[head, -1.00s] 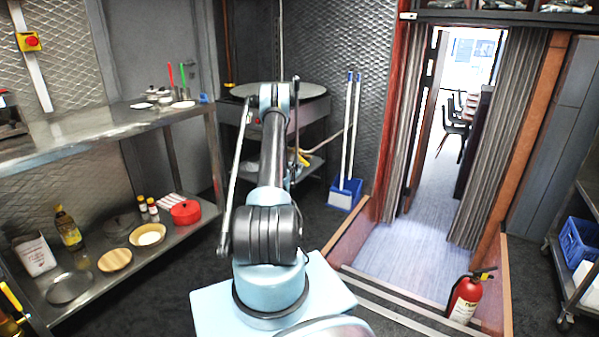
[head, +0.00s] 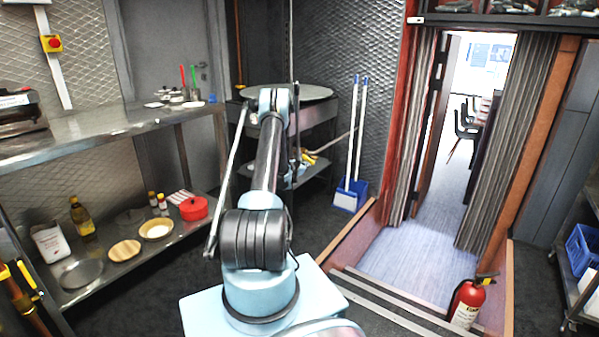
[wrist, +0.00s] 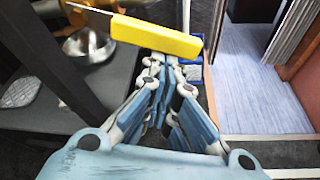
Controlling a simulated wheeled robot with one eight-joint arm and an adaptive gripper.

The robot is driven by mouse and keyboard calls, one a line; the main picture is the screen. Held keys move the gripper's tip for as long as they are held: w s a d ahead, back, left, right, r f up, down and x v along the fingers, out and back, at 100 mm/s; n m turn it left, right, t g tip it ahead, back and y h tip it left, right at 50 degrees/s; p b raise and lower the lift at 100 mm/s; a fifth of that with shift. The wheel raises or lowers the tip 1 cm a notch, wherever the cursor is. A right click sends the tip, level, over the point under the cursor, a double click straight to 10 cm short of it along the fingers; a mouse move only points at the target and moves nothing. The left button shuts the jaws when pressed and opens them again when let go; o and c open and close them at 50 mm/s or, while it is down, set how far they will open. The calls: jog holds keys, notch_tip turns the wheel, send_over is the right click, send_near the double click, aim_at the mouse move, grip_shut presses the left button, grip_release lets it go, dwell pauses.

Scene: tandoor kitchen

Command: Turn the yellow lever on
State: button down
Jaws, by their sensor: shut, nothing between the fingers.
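The yellow lever (wrist: 155,37) shows in the wrist view as a long yellow grip on a thin metal bar that runs off to the upper left. It lies across the view just beyond the tips of my gripper (wrist: 163,62). My gripper is shut and empty. Its fingertips overlap the lever's lower edge in the picture; I cannot tell whether they touch it. In the head view a small yellow piece (head: 309,158), seemingly the same lever, shows below the round-topped unit (head: 318,93), partly behind my arm. My gripper is mostly hidden there.
A metal bowl (wrist: 88,46) sits beyond the lever. A blue dustpan with poles (head: 350,195) stands to the right. A steel shelf (head: 110,268) with food is at left, a pipe with yellow fittings (head: 26,275) at the left edge. A fire extinguisher (head: 467,303) stands by the doorway.

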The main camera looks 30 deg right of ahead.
jog(key=shift+s+d+r+n+g, duration=0.25)
jog(key=shift+s+r+n, duration=0.15)
jog(key=shift+r, duration=0.3)
jog(key=shift+s+d+r+n+g, duration=0.1)
jog(key=shift+s+r+n+g, duration=0.2)
jog(key=shift+r+n, duration=0.3)
jog(key=shift+r, duration=0.1)
send_near(310, 162)
jog(key=shift+h, duration=0.3)
jog(key=f, duration=0.1)
jog(key=a+f, duration=0.1)
jog(key=s+a+f, duration=0.1)
jog(key=f, duration=0.1)
jog(key=shift+a, duration=0.2)
